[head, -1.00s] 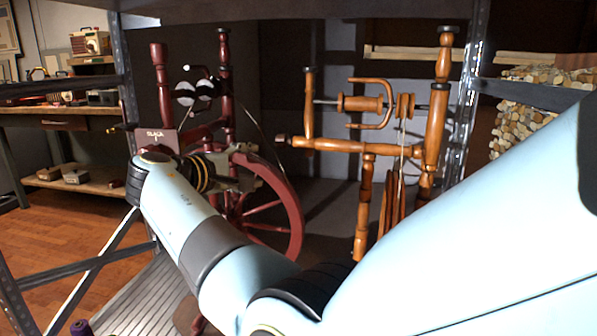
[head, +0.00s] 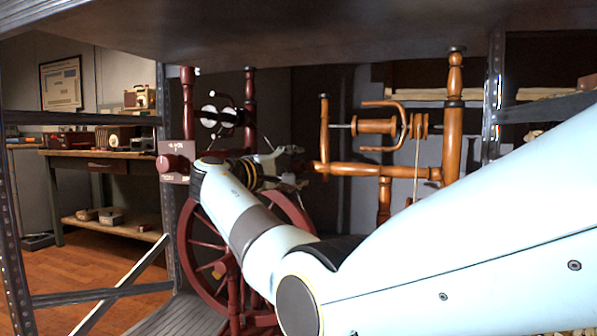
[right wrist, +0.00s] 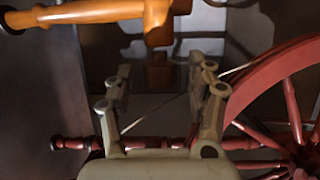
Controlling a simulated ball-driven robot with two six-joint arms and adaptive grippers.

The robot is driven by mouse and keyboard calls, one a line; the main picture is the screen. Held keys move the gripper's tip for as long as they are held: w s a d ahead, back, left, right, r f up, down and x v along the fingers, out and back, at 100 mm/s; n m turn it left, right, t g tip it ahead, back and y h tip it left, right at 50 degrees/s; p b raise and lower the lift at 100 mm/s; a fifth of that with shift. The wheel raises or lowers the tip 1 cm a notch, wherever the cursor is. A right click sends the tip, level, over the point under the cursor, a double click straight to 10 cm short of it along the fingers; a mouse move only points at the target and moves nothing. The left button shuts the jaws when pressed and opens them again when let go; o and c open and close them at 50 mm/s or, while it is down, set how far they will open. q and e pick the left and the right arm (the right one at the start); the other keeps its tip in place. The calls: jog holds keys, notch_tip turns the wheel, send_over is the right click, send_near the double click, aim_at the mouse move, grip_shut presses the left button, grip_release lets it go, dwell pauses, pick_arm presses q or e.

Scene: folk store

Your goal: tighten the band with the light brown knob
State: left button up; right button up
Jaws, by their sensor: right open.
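The light brown spinning wheel (head: 372,168) stands right of centre in the head view. Its horizontal bar reaches left to a rounded end (head: 319,167) beside my right gripper (head: 290,166). In the right wrist view, a light brown turned bar (right wrist: 90,12) crosses the top left, with a dark-tipped end at the left edge; I cannot tell surely whether this end is the knob. The drive band shows as a thin pale line (head: 417,170). My left gripper is out of view.
A dark red spinning wheel (head: 190,235) stands to the left, partly behind my right arm, with a small sign and a red knob (head: 172,163). A shelf board (head: 260,30) hangs above. Metal posts (head: 492,90) frame both sides. A workbench (head: 100,155) stands far left.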

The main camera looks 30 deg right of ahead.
jog(key=shift+x, duration=0.8)
grip_shut()
jog(key=shift+f, duration=0.1)
